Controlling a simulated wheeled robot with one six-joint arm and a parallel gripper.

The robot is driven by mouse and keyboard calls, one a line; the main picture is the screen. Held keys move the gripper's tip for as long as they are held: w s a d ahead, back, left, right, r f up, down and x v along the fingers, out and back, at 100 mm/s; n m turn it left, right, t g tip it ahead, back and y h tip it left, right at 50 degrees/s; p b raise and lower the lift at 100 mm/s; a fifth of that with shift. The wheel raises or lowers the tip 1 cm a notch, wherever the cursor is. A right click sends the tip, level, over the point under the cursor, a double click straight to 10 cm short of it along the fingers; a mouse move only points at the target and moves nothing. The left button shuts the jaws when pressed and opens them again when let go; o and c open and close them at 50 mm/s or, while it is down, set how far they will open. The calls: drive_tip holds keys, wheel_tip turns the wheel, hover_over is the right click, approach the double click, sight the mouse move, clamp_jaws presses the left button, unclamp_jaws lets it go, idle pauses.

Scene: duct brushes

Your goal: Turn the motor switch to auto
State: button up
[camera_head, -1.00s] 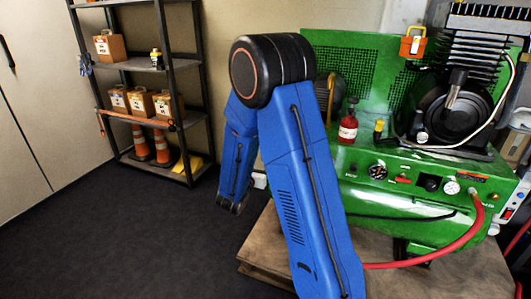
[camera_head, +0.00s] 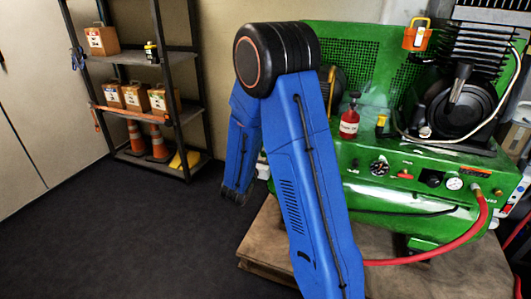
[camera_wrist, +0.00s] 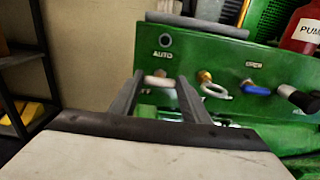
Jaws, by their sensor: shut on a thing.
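The green panel (camera_wrist: 115,103) of the compressor fills the middle of the wrist view. On its left part is a dark round knob or light (camera_wrist: 165,40) with the label AUTO (camera_wrist: 163,55) beneath it. Below the label, the pale lever of the motor switch (camera_wrist: 158,81) lies roughly level between the fingers of my gripper (camera_wrist: 160,84). My gripper is shut on this lever. The switch's base is hidden. In the head view my arm hides my gripper and the switch, while the green compressor (camera_head: 410,160) shows at the right.
Right of my fingers are a brass fitting with a pale ring (camera_wrist: 212,88), a blue lever (camera_wrist: 257,87) and a black handle (camera_wrist: 297,98). A red bottle (camera_wrist: 306,30) stands above. A red hose (camera_head: 470,225) hangs in front. A shelf (camera_head: 150,60) stands left, with open floor before it.

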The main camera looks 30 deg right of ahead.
drive_tip(key=shift+n, duration=0.4)
drive_tip(key=shift+w+a+f+n, duration=0.1)
drive_tip(key=shift+f+n, duration=0.05)
drive_tip(key=shift+n, duration=4.15)
drive_tip(key=shift+w+a+f+n, duration=0.1)
drive_tip(key=shift+f+n, duration=0.05)
drive_tip(key=shift+n, duration=4.15)
drive_tip(key=o, duration=1)
drive_tip(key=shift+o, duration=0.2)
drive_tip(key=shift+a, duration=0.1)
